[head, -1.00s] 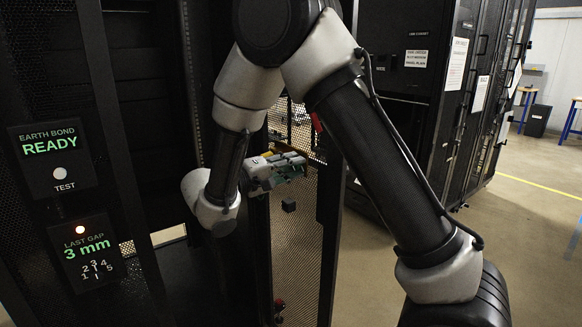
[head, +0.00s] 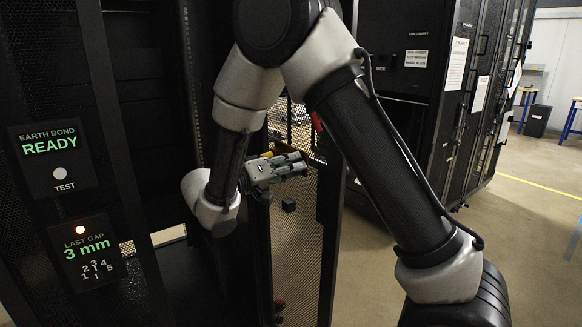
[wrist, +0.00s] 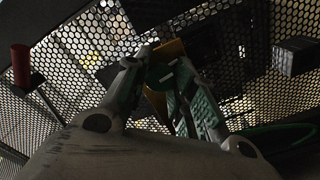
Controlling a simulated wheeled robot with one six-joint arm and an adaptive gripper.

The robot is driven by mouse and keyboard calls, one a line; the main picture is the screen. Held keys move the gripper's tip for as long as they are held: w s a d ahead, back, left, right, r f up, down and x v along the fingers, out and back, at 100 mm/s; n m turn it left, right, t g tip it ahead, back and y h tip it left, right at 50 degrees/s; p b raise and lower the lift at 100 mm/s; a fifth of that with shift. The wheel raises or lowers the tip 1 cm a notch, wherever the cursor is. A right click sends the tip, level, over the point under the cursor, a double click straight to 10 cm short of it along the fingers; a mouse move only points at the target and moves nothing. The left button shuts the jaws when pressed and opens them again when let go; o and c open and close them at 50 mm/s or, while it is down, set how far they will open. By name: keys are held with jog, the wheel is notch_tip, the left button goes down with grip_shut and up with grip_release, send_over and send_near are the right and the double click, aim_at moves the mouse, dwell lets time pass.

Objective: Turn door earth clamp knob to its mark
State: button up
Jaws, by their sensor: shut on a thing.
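My gripper (head: 304,165) is at the perforated rack door in the head view, with its fingers pointing right. In the wrist view my gripper (wrist: 160,72) has its fingertips closed around a dark green piece, seemingly the earth clamp knob (wrist: 159,76). A yellow part (wrist: 171,50) lies just behind it. The fingers hide most of the knob, and I cannot make out its mark or pointer. The perforated door (head: 300,235) stands open, edge toward me.
A panel reads "EARTH BOND READY" (head: 50,142) with a round TEST button (head: 60,173). Below, a display reads "LAST GAP 3 mm" (head: 87,248). A black block (wrist: 295,56) and red cylinder (wrist: 20,66) sit near the gripper. A green cable (wrist: 268,138) curves at right.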

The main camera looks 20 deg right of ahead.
dwell(0.3)
jog(key=o, duration=1.1)
jog(key=shift+c, duration=0.2)
jog(key=v, duration=1.2)
